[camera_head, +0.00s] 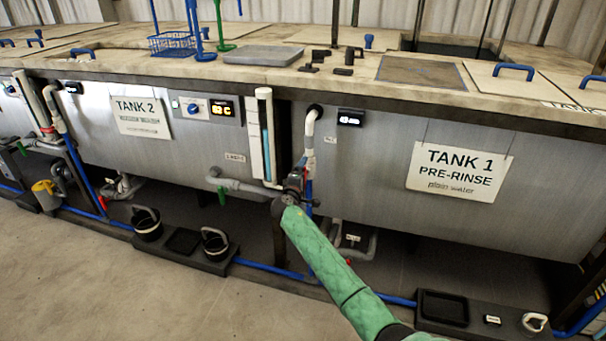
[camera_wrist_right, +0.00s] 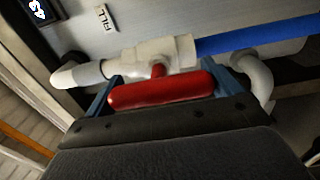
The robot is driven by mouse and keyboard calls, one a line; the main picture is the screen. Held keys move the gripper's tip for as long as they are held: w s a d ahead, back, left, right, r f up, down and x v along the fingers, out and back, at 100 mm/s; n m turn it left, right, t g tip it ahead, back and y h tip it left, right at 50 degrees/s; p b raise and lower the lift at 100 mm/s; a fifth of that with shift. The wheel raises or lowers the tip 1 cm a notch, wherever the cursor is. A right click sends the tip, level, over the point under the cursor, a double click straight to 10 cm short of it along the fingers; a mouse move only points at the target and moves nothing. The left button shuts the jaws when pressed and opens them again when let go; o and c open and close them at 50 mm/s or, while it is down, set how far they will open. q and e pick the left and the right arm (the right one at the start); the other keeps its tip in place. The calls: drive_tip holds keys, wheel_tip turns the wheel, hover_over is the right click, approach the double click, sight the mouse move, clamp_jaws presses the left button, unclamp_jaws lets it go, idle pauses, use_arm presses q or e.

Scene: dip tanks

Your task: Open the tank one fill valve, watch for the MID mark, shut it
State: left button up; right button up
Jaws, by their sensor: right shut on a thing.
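The tank one front panel carries a sign (camera_head: 457,172) reading "TANK 1 PRE-RINSE". My right gripper (camera_head: 293,185) is at the pipework left of that sign. In the right wrist view, its blue fingers close around a red valve handle (camera_wrist_right: 160,91) on a white valve body (camera_wrist_right: 165,55). The handle lies roughly along the pipe. A tag (camera_wrist_right: 104,18) reading "FILL" is above the valve. A small dark display (camera_head: 350,118) is on tank one; its digits are too small to read surely. No MID mark is legible. My left gripper is out of view.
A white-framed sight tube (camera_head: 265,135) with a blue column stands left of the pipe, beside the tank two panel (camera_head: 141,117). A blue pipe (camera_head: 270,269) runs along the floor. Black trays (camera_head: 180,241) and buckets sit low at left. The floor in front is open.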

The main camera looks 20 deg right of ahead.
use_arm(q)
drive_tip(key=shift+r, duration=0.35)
use_arm(e)
drive_tip(key=o, duration=0.7)
drive_tip(key=shift+f, duration=0.1)
drive_tip(key=shift+a, duration=0.1)
use_arm(q)
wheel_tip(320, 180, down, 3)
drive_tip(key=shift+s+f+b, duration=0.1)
drive_tip(key=shift+b, duration=0.25)
use_arm(e)
drive_tip(key=v, duration=0.7)
drive_tip(key=shift+s+a, duration=0.2)
drive_tip(key=shift+s, duration=0.1)
